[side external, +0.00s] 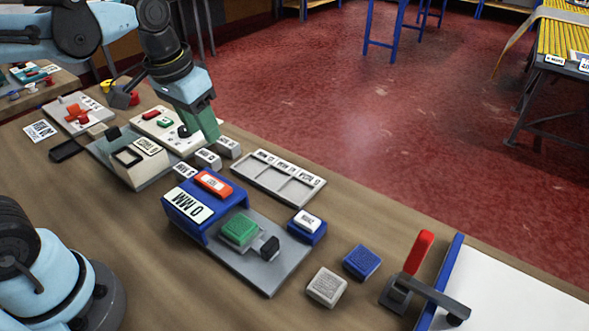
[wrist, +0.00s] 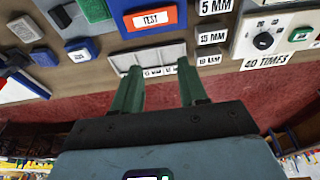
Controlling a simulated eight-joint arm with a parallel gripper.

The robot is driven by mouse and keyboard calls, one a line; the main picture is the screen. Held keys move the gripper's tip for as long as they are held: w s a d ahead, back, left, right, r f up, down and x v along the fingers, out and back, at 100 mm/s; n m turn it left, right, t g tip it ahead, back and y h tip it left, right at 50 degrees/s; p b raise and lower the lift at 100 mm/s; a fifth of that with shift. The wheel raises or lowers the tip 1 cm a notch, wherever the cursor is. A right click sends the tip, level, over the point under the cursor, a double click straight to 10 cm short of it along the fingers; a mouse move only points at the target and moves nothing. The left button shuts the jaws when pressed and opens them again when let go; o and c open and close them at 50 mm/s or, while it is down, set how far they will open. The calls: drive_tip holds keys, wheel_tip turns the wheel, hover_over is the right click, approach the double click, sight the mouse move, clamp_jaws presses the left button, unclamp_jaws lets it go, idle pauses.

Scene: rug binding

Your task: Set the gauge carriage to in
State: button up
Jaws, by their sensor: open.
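The gauge appears to be a blue housing (side external: 200,208) with a "0 MM" plate and an orange label. The label reads "TEST" in the wrist view (wrist: 151,19). A grey bed extends from the housing toward the lower right. A green block, apparently the carriage (side external: 239,229), sits on this bed outside the housing, with a black knob (side external: 269,247) at its outer side. The green block shows at the top of the wrist view (wrist: 92,9). My gripper (wrist: 158,70) is open and empty, its green fingers apart. In the side view it (side external: 213,136) hangs beyond the housing, near small labelled blocks.
A grey three-compartment tray (side external: 278,178) lies behind the gauge. Small labelled blocks (side external: 208,159) stand left of it. Blue (side external: 361,262) and grey (side external: 326,287) blocks lie right of the bed, near a red-handled lever (side external: 420,252). A panel with a black knob (wrist: 264,41) is beside my gripper.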

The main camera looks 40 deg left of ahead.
drive_tip(key=shift+w+d+r+g, duration=0.1)
drive_tip(key=shift+w+r+g, duration=0.2)
drive_tip(key=shift+w+g, duration=0.25)
drive_tip(key=shift+w+r+g, duration=0.3)
drive_tip(key=shift+g, duration=0.45)
approach(269, 243)
drive_tip(key=shift+f, duration=4.4)
drive_tip(key=shift+c, duration=0.3)
clamp_jaws()
